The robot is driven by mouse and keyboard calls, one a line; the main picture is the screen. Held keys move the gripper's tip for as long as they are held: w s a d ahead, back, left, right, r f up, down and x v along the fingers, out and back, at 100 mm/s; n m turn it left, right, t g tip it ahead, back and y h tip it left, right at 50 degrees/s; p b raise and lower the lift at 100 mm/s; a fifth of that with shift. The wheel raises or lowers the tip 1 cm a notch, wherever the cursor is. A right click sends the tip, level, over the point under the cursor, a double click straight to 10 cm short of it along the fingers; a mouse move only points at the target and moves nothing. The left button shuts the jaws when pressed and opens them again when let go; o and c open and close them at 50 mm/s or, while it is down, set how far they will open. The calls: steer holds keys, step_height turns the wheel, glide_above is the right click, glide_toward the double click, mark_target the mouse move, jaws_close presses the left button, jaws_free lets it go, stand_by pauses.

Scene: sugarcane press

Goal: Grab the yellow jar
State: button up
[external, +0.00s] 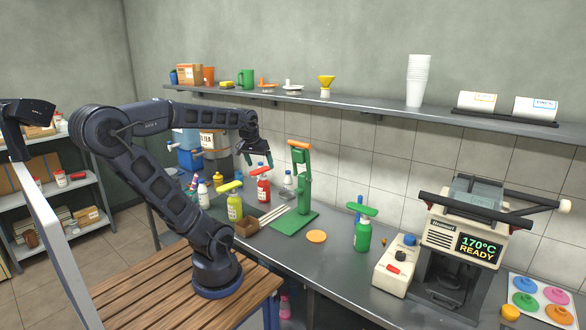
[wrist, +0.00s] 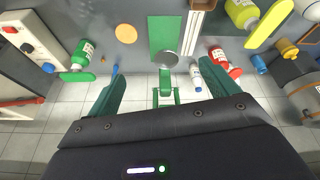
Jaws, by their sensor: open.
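My gripper (external: 257,158) is open and empty, raised above the counter near the green press (external: 298,190). In the wrist view the open fingers (wrist: 163,88) point toward the press and are well apart from the yellow jar.
A yellow-green bottle (external: 235,207), red bottle (external: 263,190) and white bottle (external: 203,195) stand near the small jar. A green bottle (external: 362,236) and a heat press (external: 462,240) are to the right. A shelf (external: 350,104) runs along the wall above.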

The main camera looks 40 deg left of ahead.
steer(key=w+a+r+n+g+y, duration=0.15)
steer(key=w+a+n, duration=0.85)
steer(key=w+a, duration=1.05)
steer(key=n+g+h, duration=0.2)
steer(key=n+g, duration=0.1)
steer(key=n, duration=1.2)
glide_above(218, 176)
steer(key=a, duration=0.1)
step_height(218, 176, down, 28)
steer(key=shift+w+f, duration=0.1)
steer(key=shift+f, duration=0.05)
steer(key=shift+a+f, duration=0.3)
steer(key=shift+f, duration=0.15)
step_height(218, 176, down, 4)
steer(key=shift+f, duration=0.15)
steer(key=shift+w+d+f, duration=0.1)
steer(key=shift+d+f, duration=0.1)
steer(key=shift+f, duration=1.3)
steer(key=shift+d+f, duration=0.2)
steer(key=shift+f, duration=1.3)
steer(key=c, duration=1.2)
